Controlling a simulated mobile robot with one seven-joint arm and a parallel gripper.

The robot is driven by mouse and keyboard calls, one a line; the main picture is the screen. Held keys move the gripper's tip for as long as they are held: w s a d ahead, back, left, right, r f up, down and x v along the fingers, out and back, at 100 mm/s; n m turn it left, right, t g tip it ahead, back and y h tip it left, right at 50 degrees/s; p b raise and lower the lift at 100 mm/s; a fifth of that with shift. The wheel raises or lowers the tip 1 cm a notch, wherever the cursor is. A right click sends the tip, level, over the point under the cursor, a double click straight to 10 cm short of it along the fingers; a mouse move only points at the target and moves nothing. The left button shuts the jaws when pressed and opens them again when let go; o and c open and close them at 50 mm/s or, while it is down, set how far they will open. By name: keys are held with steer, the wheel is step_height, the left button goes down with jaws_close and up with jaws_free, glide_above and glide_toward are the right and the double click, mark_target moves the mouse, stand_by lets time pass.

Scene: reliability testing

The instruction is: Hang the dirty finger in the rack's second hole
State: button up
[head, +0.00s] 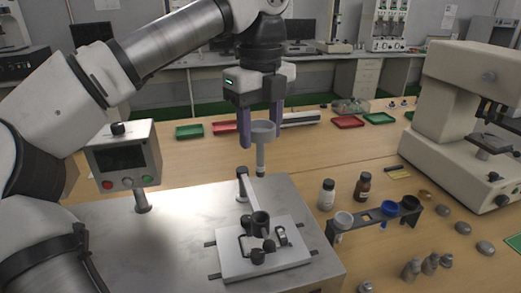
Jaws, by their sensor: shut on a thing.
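My gripper (261,136) points down above the metal machine top, its two purple-grey fingers shut on a grey finger (261,160). That finger has a wide cup-like head and a thin stem hanging upright. I cannot make out dirt on it. The dark rack (374,225) stands on the wooden table to the lower right of my gripper. A whitish cup (343,220) sits at the rack's left end, and a blue cup (391,207) and a black cup (410,202) sit toward its right. An opening shows between the whitish and blue cups.
Below the held finger, a white plate with a dark holder (260,222) and a short post (242,181) stand on the machine (180,240). A white bottle (327,194) and a brown bottle (362,186) stand behind the rack. A microscope (455,120) stands right.

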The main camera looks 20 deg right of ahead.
mark_target(261, 175)
steer(key=shift+r, duration=0.4)
steer(key=shift+f, duration=0.2)
steer(key=shift+f+b, duration=3.35)
steer(key=shift+f, duration=1.55)
steer(key=shift+d, duration=0.1)
